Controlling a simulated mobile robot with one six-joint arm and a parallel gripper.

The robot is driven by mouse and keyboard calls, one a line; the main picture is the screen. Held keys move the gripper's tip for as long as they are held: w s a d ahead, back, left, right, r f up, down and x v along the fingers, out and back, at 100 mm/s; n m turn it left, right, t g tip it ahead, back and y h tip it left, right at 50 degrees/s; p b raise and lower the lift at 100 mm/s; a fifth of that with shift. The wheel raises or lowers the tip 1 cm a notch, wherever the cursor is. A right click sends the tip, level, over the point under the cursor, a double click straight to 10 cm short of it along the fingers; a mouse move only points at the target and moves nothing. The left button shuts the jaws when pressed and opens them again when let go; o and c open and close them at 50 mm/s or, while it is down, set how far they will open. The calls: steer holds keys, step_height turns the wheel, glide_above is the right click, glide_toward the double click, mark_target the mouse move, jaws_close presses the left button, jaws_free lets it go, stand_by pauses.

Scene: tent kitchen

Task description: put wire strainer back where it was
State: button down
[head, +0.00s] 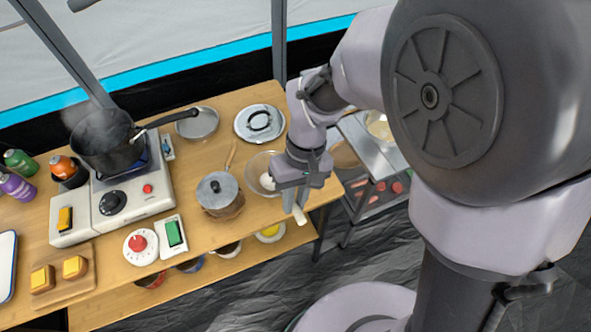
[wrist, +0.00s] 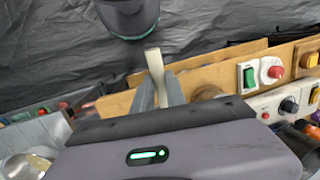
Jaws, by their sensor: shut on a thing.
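My gripper (head: 294,203) is above the front right edge of the wooden table and points down. It is shut on a pale, flat handle (head: 301,214), which sticks out past the fingers. The wrist view also shows my gripper (wrist: 158,80) with this pale handle (wrist: 154,60) between its fingers. No wire mesh shows in either view, so I cannot tell for sure that the handle belongs to the wire strainer. A glass bowl (head: 254,168) with something white in it is just left of my gripper, partly hidden by it.
The wooden table (head: 196,165) holds a lidded pot (head: 217,190), a stove with a steaming pan (head: 103,143), a round lid (head: 259,122) and a metal plate (head: 198,122). A lower shelf (head: 205,271) holds several bowls. A metal rack (head: 375,145) stands to the right.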

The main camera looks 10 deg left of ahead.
steer(key=shift+w+x, duration=0.25)
steer(key=shift+x, duration=0.95)
steer(key=shift+d, duration=0.1)
steer(key=shift+f+b, duration=0.2)
steer(key=shift+b, duration=0.15)
steer(key=c, duration=1.4)
jaws_free()
steer(key=shift+o, duration=0.2)
